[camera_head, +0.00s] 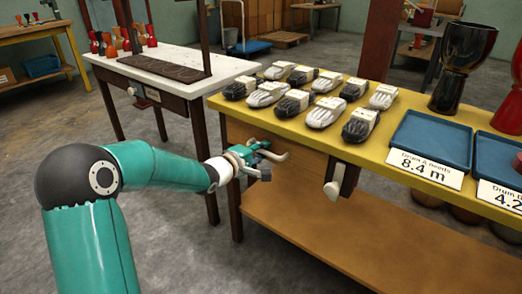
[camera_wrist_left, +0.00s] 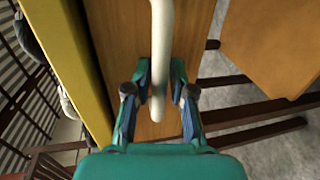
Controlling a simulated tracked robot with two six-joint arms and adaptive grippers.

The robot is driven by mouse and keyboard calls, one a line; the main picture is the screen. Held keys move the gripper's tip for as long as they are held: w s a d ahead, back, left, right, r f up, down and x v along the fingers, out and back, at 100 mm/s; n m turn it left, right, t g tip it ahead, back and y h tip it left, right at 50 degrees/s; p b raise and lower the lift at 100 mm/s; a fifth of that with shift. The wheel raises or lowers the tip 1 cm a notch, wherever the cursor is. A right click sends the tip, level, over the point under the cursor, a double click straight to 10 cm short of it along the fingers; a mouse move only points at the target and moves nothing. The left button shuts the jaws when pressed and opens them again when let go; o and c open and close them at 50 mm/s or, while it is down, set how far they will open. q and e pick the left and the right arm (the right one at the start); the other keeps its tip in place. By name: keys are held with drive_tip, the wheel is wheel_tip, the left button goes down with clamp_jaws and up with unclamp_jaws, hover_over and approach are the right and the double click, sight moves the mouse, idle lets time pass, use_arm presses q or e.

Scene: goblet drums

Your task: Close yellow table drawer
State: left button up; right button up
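The yellow table (camera_head: 400,150) stands on the right in the head view, with a brown wooden front panel (camera_head: 306,170) under its top. Whether this is the drawer's front, and how far the drawer stands out, I cannot tell. My left gripper (camera_head: 262,158) is at this panel, beside a cream handle (camera_head: 281,157). In the left wrist view the curved handle (camera_wrist_left: 160,40) reaches between the two spread fingers of the gripper (camera_wrist_left: 162,85), with the wooden surface (camera_wrist_left: 192,45) behind it. The fingers look apart from the handle. My right gripper is out of view.
Several black and white hand-like items (camera_head: 325,112) lie on the tabletop, with a blue tray (camera_head: 430,140) and a dark goblet drum (camera_head: 460,65) farther right. A wooden lower shelf (camera_head: 340,225) juts below. A white table (camera_head: 185,75) stands behind left. Floor is free between.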

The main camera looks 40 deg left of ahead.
use_arm(q)
drive_tip(key=shift+o, duration=0.5)
drive_tip(key=v, duration=1.2)
